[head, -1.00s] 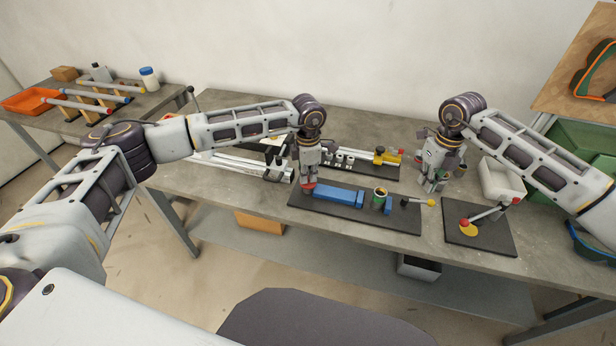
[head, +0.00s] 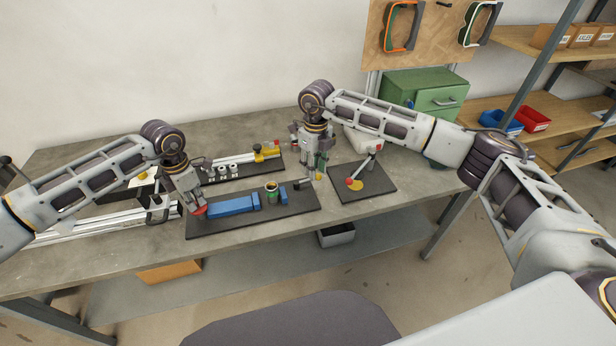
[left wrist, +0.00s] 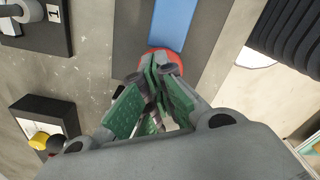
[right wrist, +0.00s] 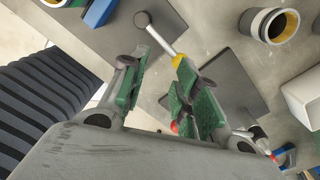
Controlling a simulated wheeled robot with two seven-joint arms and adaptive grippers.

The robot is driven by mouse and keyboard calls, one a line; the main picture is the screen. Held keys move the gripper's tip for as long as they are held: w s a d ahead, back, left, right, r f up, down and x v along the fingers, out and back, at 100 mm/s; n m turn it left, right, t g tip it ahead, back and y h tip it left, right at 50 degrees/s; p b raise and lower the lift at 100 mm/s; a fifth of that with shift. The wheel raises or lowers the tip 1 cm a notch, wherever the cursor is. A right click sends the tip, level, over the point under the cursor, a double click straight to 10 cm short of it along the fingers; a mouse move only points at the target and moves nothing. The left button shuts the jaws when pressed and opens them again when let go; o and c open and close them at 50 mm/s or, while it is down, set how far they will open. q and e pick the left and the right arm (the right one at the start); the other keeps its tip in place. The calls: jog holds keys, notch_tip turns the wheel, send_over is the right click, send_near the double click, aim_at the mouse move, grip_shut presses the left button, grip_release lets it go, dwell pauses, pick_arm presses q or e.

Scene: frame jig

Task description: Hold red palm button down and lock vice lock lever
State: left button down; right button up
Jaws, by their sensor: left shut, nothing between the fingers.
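The red palm button (head: 200,210) is at the left end of a dark baseplate (head: 230,228). My left gripper (head: 197,205) is shut and empty, pointing down with its tips on the button; in the left wrist view the red rim of the button (left wrist: 176,58) shows around the fingertips. The lever (right wrist: 161,38), with a round black end and a yellow end, is at the baseplate's right end. My right gripper (right wrist: 160,85) is open above it, with the yellow end close to one finger; whether they touch I cannot tell. In the head view my right gripper (head: 316,176) partly hides the lever.
To the right is another plate (head: 375,190) with a red-knobbed lever and a yellow disc. A pale bin (head: 360,140) stands behind.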

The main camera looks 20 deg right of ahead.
notch_tip(320, 180, up, 6)
jog(key=r+n+t, duration=0.1)
jog(key=n+t, duration=0.1)
jog(key=n, duration=1.1)
send_over(309, 180)
jog(key=s, duration=0.3)
jog(key=shift+w+d+f, duration=0.1)
jog(key=shift+w+f, duration=0.15)
jog(key=shift+f, duration=0.2)
jog(key=shift+w+f, duration=0.4)
jog(key=shift+f, duration=1.5)
jog(key=shift+w+f, duration=0.35)
jog(key=shift+f, duration=1.6)
jog(key=shift+w+f, duration=0.4)
jog(key=shift+f, duration=1.5)
jog(key=shift+c, duration=0.5)
